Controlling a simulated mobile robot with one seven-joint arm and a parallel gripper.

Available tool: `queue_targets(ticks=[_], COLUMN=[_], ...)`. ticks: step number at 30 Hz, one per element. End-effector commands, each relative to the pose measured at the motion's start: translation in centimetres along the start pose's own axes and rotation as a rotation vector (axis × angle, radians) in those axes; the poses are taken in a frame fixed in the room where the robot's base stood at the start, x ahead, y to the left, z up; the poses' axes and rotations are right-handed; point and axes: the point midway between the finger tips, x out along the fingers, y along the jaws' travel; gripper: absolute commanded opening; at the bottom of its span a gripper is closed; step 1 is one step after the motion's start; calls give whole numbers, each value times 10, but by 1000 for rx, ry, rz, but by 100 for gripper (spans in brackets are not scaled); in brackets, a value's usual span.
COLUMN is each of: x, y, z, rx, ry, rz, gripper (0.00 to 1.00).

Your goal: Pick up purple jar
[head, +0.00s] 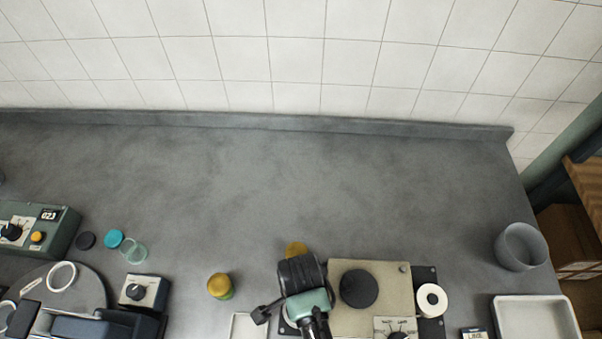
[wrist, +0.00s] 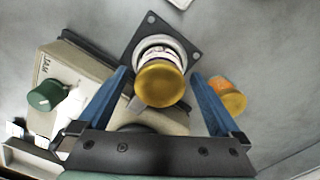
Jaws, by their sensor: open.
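A jar with a gold lid (wrist: 160,82) shows in the wrist view, with a pale label band marked in dark purple. It stands in a white ring on a dark square plate (wrist: 190,47). My gripper (wrist: 159,74) is open, its blue fingers on either side of the jar, with a gap visible at each side. The jar's lower body is hidden by its lid. In the head view my arm's end covers this spot, so I cannot make out the jar there.
An orange jar with a gold lid (wrist: 228,96) stands just outside the right finger. A beige device with a green knob (wrist: 46,96) is at left. In the head view another gold-lidded jar (head: 219,287) stands left of my arm. The counter behind (head: 250,180) is clear.

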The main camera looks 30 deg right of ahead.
Motion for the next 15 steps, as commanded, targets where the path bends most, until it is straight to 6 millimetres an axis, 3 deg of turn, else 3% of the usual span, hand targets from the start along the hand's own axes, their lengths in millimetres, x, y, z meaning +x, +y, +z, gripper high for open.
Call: queue_targets(ticks=[10, 11, 15], x=[10, 10, 10], y=[0, 0, 1], z=[0, 0, 0], rx=[0, 0, 0], ry=[0, 0, 0], rz=[-1, -1, -1], gripper=[100, 98, 73])
